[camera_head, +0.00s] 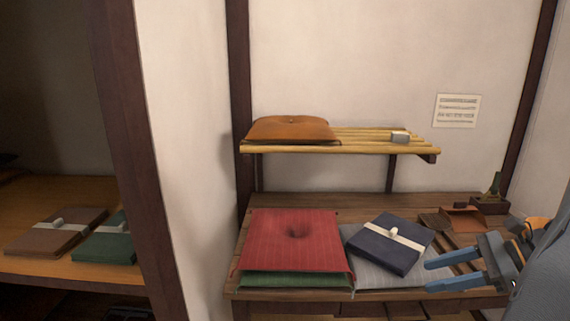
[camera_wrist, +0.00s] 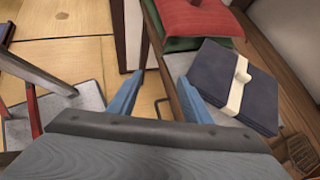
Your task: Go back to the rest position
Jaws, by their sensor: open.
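My gripper (camera_head: 431,275) is at the right in the head view, its two blue fingers apart and pointing left over the front right of the low wooden table. Nothing is between the fingers. It also shows in the wrist view (camera_wrist: 160,84), open and empty. The navy box (camera_head: 388,244) with a white band lies on a grey cushion (camera_head: 372,282), just left of my fingers and apart from them. It shows in the wrist view (camera_wrist: 217,85) to the right of the fingers.
A red cushion (camera_head: 292,240) lies on a green cushion (camera_head: 290,279) at the table's left. A bamboo shelf (camera_head: 365,149) above holds a brown pouch (camera_head: 290,129) and a small grey item. Several small items stand at the back right. A dark post (camera_head: 130,140) stands left.

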